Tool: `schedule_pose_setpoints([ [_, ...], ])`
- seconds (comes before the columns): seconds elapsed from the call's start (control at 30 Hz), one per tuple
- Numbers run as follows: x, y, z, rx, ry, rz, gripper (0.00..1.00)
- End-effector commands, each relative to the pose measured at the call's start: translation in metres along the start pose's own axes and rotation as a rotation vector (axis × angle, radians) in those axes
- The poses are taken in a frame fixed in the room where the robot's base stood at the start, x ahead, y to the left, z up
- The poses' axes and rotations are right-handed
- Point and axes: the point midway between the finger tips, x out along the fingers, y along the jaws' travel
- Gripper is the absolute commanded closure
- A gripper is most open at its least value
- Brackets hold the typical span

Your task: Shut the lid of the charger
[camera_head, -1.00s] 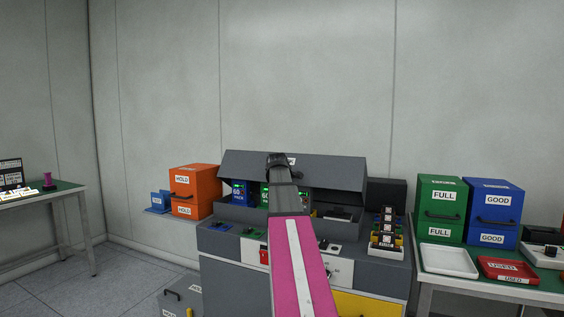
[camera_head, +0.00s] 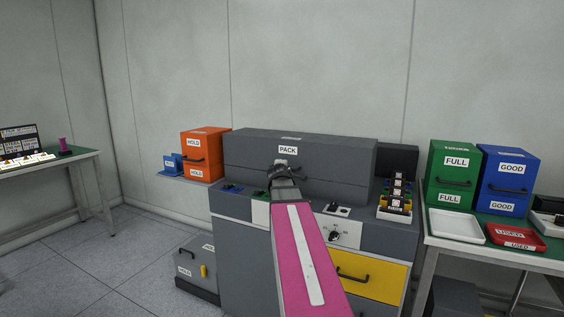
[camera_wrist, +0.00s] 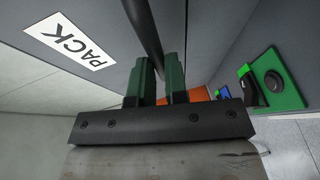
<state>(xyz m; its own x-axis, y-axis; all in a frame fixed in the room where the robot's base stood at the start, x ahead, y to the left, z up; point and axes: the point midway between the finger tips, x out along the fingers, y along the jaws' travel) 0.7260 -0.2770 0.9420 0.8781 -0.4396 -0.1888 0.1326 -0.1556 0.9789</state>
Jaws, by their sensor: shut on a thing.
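The charger is a grey cabinet (camera_head: 238,255) with a long grey lid (camera_head: 335,170) on top. A white PACK label (camera_head: 288,149) is on the lid's front, and shows large in the wrist view (camera_wrist: 68,46). My gripper (camera_head: 283,168) is at the front of the lid, just below the label. In the wrist view my gripper's green fingers (camera_wrist: 158,65) are shut on the dark lid handle (camera_wrist: 143,28).
Small coloured pads and a knob (camera_head: 335,236) line the cabinet front. A yellow drawer (camera_head: 375,275) is below. A rack of dark packs (camera_head: 397,195) stands right of the lid. An orange HOLD box (camera_head: 207,150) is left. Green (camera_head: 455,165) and blue (camera_head: 508,175) boxes stand on the right table.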

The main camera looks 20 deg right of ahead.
Motion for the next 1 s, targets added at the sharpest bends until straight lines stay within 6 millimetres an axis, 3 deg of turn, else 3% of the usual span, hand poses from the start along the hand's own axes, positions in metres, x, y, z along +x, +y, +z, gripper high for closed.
schedule_pose_setpoints([
  [0.13,0.001,0.000,0.000,0.004,0.000,0.000,1.00],
  [0.17,0.001,0.000,0.000,0.004,0.000,0.000,0.83],
  [0.23,0.001,0.001,0.000,0.004,0.000,0.000,0.61],
  [0.67,-0.006,0.001,0.000,0.002,0.000,0.001,0.61],
  [1.0,-0.056,0.000,0.001,0.002,0.001,0.002,0.61],
])
